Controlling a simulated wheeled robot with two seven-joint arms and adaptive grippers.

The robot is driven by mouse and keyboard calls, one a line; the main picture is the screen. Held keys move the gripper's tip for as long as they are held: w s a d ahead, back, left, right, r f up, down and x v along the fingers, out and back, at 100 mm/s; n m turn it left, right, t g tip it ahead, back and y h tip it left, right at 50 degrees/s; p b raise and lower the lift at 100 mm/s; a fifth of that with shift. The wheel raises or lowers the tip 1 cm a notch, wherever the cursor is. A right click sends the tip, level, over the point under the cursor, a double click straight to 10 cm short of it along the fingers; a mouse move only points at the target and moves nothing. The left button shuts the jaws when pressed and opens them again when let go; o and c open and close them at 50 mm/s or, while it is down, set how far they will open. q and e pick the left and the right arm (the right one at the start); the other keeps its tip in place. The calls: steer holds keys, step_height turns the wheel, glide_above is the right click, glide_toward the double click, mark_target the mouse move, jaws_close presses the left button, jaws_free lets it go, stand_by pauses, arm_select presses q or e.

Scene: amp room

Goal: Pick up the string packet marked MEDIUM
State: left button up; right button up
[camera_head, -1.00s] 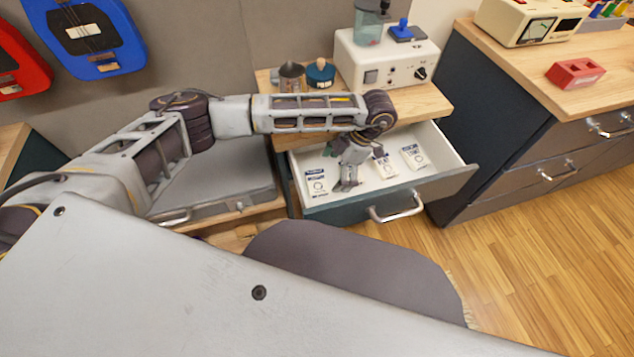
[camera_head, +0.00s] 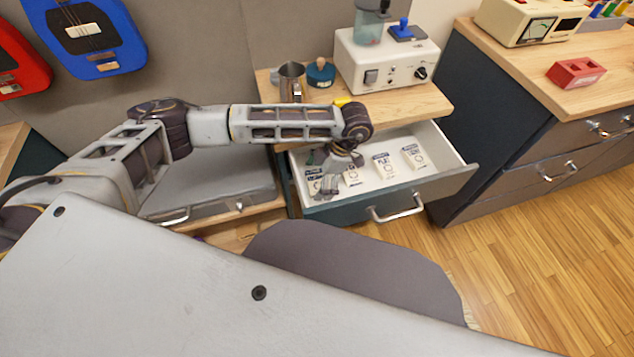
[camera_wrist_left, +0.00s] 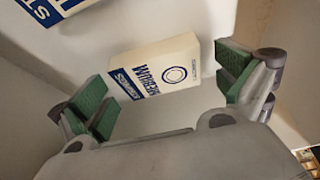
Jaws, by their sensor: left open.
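The packet marked MEDIUM (camera_wrist_left: 155,70) is white with dark blue lettering and a ring mark. In the left wrist view it lies on the drawer floor between the two green-padded fingers, with gaps to both. My left gripper (camera_wrist_left: 166,88) is open and empty above it. In the head view my left gripper (camera_head: 338,174) is low in the open drawer, over its left part, partly covering the packets there. Similar packets show at the right (camera_head: 413,157) and middle (camera_head: 385,169); their lettering is too small to read. My right gripper is out of view.
The open drawer's front (camera_head: 400,196) and side walls surround the packets. Another packet (camera_wrist_left: 45,10) is cut off at the wrist view's upper left. A metal mug (camera_head: 291,80) and a white device (camera_head: 385,60) stand on the top above. A grey case (camera_head: 215,187) lies left.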

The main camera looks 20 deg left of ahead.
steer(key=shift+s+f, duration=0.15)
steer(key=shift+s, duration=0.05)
arm_select(q)
steer(key=c, duration=1.1)
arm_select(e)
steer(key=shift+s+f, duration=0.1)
arm_select(q)
steer(key=shift+r, duration=0.15)
steer(key=shift+r, duration=0.55)
steer(key=s, duration=0.1)
steer(key=s+d, duration=0.2)
steer(key=shift+s+d+r+p, duration=0.15)
steer(key=shift+r+p, duration=0.1)
steer(key=shift+p, duration=0.15)
steer(key=shift+r+p, duration=0.85)
steer(key=shift+r, duration=5.7)
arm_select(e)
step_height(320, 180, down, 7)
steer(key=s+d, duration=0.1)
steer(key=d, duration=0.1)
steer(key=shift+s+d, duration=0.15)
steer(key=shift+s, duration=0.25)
